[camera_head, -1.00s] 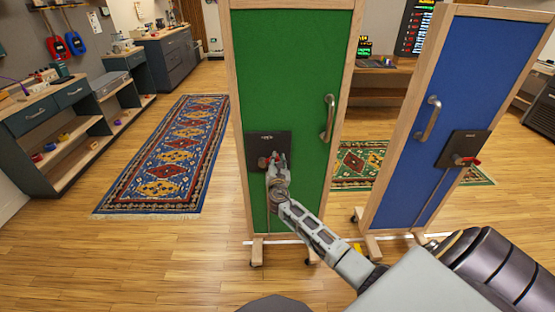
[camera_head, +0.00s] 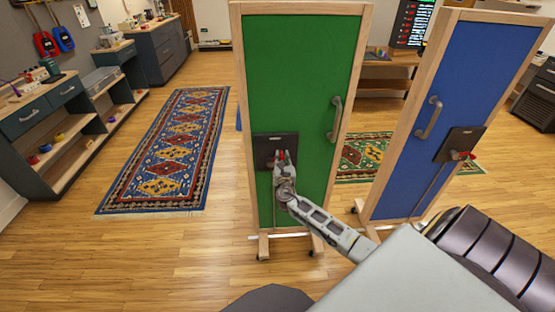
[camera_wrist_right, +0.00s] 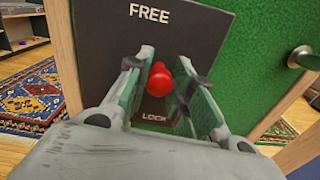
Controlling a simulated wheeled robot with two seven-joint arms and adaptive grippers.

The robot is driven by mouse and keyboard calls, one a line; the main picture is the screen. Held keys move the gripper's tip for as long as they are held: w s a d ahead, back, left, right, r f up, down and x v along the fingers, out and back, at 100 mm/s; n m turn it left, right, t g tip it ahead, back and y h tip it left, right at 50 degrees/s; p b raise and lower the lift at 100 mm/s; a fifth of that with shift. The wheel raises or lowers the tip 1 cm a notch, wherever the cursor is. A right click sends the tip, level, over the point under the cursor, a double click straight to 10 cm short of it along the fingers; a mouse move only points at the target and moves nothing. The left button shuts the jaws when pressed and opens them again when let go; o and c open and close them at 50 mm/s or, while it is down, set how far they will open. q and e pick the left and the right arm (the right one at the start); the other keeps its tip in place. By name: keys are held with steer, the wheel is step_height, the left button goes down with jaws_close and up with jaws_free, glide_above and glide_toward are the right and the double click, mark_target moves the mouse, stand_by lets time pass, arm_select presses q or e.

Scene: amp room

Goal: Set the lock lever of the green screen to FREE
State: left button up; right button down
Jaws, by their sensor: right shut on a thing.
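The green screen (camera_head: 290,75) stands upright in a wooden frame. A dark lock plate (camera_head: 262,147) is on its left side. In the right wrist view the plate (camera_wrist_right: 110,45) reads FREE at the top and LOCK at the bottom. The lock lever's red knob (camera_wrist_right: 160,79) shows between these words, with its shaft hidden behind it. My right gripper (camera_wrist_right: 158,84) is shut on the lever, with a finger on each side of the knob. In the head view the right gripper (camera_head: 281,160) covers part of the plate, and a bit of red shows at its tips. My left gripper is not in view.
A blue screen (camera_head: 460,100) with its own red lever stands close on the right. The green screen's metal handle (camera_head: 335,119) is right of the plate. A patterned rug (camera_head: 170,150) and open wooden floor lie to the left, with low cabinets (camera_head: 50,115) beyond.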

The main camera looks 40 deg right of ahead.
steer(key=shift+w+a+r+n+p, duration=0.1)
steer(key=shift+a+r+n+p, duration=0.15)
steer(key=shift+n+p, duration=0.2)
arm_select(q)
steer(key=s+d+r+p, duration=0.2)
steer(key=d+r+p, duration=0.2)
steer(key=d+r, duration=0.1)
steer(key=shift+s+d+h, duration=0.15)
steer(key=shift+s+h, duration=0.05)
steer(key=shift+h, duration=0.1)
arm_select(e)
steer(key=n, duration=0.1)
steer(key=w+a+n, duration=0.1)
steer(key=a+n, duration=0.1)
steer(key=n, duration=0.1)
steer(key=shift+w+a+r, duration=0.1)
steer(key=shift+w+r, duration=0.05)
steer(key=shift+r, duration=0.2)
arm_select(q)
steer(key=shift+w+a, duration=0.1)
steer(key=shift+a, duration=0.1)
arm_select(e)
steer(key=c, duration=1.3)
jaws_free()
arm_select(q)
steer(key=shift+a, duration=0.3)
arm_select(e)
steer(key=shift+o, duration=0.3)
steer(key=shift+r, duration=0.1)
